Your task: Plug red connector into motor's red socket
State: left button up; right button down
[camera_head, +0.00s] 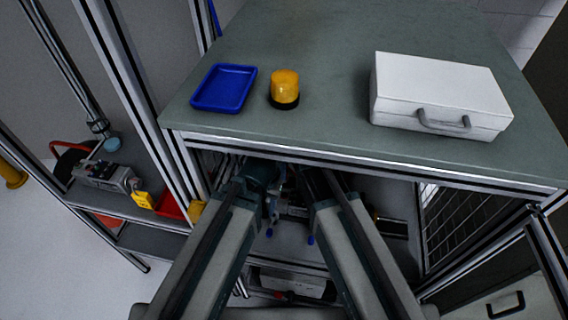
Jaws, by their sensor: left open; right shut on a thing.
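Both of my arms reach under the green-grey table top into the shaded bay below it. My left gripper (270,212) is open, low in the bay beside some metal parts. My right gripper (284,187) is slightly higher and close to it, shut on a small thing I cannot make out. A grey metal body (297,211), possibly the motor, shows between the arms, partly covered by my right arm. I cannot pick out the red connector or the red socket; shade and my arms hide much of this area.
The table top (330,50) overhangs the bay, bearing a blue tray (224,88), an amber beacon (285,88) and a white case (440,92). A frame post (122,75) stands left. A side shelf holds a grey device (105,176) and a red bin (170,207). Mesh (455,225) closes the right.

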jog(key=shift+f, duration=0.15)
notch_tip(320, 180, down, 8)
jog(key=b, duration=0.8)
jog(key=shift+f+b, duration=0.3)
jog(key=shift+b, duration=0.1)
dwell(1.5)
jog(key=c, duration=0.6)
grip_release()
jog(key=shift+r, duration=0.1)
notch_tip(320, 180, up, 12)
jog(key=p, duration=1.2)
